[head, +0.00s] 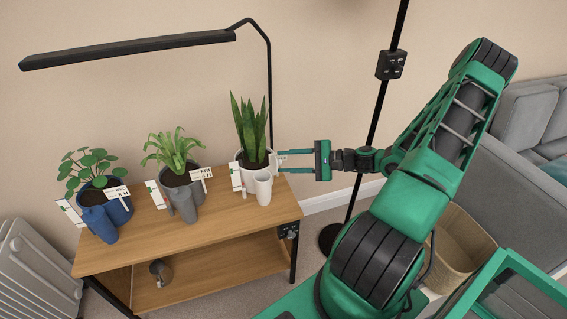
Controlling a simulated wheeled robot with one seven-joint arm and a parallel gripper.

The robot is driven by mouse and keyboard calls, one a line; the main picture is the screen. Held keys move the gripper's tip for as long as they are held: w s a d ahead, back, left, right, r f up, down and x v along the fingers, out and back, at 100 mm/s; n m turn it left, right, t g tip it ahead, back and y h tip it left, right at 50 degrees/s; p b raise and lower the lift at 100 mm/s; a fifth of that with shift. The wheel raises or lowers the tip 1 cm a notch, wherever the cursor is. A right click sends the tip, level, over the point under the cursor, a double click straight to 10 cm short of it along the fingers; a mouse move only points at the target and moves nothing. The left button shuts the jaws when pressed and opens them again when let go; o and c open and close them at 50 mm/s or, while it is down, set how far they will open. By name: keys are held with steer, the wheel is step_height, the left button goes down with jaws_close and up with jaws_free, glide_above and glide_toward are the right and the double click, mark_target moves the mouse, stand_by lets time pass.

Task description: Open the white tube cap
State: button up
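The white tube (263,190) stands upright at the front of the white plant pot (272,160), near the right end of the wooden shelf. Its cap is too small here to tell apart from the tube or to show whether it is open or closed. My gripper (281,161) comes in from the right, with its two fingers pointing left and apart. Nothing shows between them. The fingertips appear right beside the pot's right rim, above and to the right of the tube; the exact distance cannot be told.
The wooden shelf (215,235) also carries a grey pot (183,196) and a blue pot (104,212), each with a plant, a tube and labels. A black lamp (130,46) arches above. A black pole (366,140) stands behind my arm. A radiator (38,272) is at left.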

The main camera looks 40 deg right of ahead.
steer(key=v, duration=1)
steer(key=shift+s+d, duration=0.25)
steer(key=shift+d, duration=0.05)
steer(key=s+a+n+g+h, duration=0.3)
steer(key=s+a+n+g, duration=0.3)
steer(key=g, duration=0.3)
steer(key=s+a+r+n+g+h, duration=0.1)
steer(key=s+a+r+n+h, duration=0.1)
steer(key=s+r, duration=0.5)
steer(key=s+a+r+n+g+h, duration=0.1)
steer(key=s+a+r+n+h, duration=0.1)
steer(key=s+r+h, duration=0.3)
steer(key=shift+s+r+n, duration=0.4)
steer(key=shift+s+r, duration=0.85)
steer(key=shift+r, duration=1.05)
